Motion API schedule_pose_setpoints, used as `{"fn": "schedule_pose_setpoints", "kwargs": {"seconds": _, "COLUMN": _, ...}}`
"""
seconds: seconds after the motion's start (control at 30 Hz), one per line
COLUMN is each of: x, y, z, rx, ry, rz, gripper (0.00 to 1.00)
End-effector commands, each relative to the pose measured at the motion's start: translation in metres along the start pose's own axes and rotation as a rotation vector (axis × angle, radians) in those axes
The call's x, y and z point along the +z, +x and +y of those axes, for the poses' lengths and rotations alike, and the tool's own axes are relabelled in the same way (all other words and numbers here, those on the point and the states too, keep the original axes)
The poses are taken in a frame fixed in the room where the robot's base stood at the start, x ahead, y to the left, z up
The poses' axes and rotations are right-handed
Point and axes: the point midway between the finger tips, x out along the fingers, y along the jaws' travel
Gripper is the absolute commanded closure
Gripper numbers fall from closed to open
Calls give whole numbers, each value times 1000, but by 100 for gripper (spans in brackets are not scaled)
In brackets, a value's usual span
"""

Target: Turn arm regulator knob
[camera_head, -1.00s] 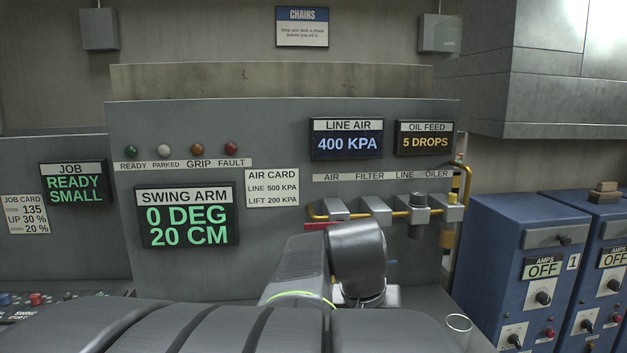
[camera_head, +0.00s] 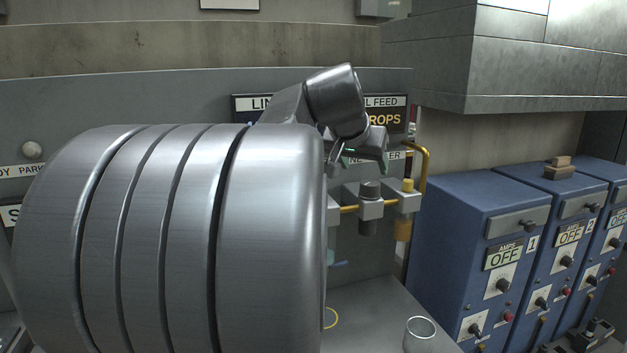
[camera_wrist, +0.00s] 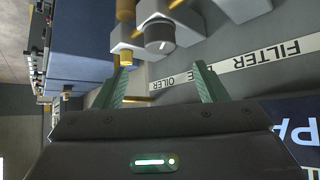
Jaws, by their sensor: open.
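A round dark regulator knob (camera_head: 370,190) sits on a grey block in the row of air fittings on the panel, in the head view. It also shows in the wrist view as a grey knob (camera_wrist: 159,36) with a pale mark on its face. I cannot tell whether this is the arm regulator. My gripper (camera_head: 358,158) is above and left of the knob in the head view, apart from it. In the wrist view my gripper (camera_wrist: 163,84) has its two green fingers spread, with nothing between them and the knob beyond their tips.
A yellow pipe (camera_head: 424,165) rises beside the oiler's yellow cap (camera_head: 407,185). Blue cabinets (camera_head: 475,240) stand to the right, and a clear cup (camera_head: 420,332) stands below. My arm covers much of the panel. The LINE AIR display is mostly hidden.

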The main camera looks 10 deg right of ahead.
Motion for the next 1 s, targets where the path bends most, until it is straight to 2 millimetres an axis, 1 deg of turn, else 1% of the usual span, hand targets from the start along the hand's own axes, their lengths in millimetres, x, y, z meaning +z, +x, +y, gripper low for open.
{"fn": "schedule_pose_setpoints", "kwargs": {"seconds": 0.03, "x": 0, "y": 13, "z": 0, "rx": 2, "ry": 0, "rz": -5, "gripper": 34}}
{"fn": "schedule_pose_setpoints", "kwargs": {"seconds": 0.2, "x": 1, "y": 49, "z": 0, "rx": 2, "ry": -1, "rz": -6, "gripper": 34}}
{"fn": "schedule_pose_setpoints", "kwargs": {"seconds": 0.3, "x": 0, "y": 67, "z": 0, "rx": 1, "ry": -1, "rz": -5, "gripper": 34}}
{"fn": "schedule_pose_setpoints", "kwargs": {"seconds": 0.4, "x": 0, "y": 81, "z": 0, "rx": 1, "ry": -1, "rz": -4, "gripper": 34}}
{"fn": "schedule_pose_setpoints", "kwargs": {"seconds": 0.6, "x": 1, "y": 95, "z": 0, "rx": 0, "ry": -2, "rz": -3, "gripper": 34}}
{"fn": "schedule_pose_setpoints", "kwargs": {"seconds": 0.87, "x": 1, "y": 97, "z": 0, "rx": -1, "ry": -1, "rz": -1, "gripper": 34}}
{"fn": "schedule_pose_setpoints", "kwargs": {"seconds": 0.9, "x": 1, "y": 97, "z": 0, "rx": -1, "ry": -1, "rz": -1, "gripper": 36}}
{"fn": "schedule_pose_setpoints", "kwargs": {"seconds": 0.97, "x": 1, "y": 97, "z": 0, "rx": -1, "ry": -1, "rz": -1, "gripper": 48}}
{"fn": "schedule_pose_setpoints", "kwargs": {"seconds": 1.0, "x": 1, "y": 97, "z": 0, "rx": -1, "ry": -1, "rz": -1, "gripper": 56}}
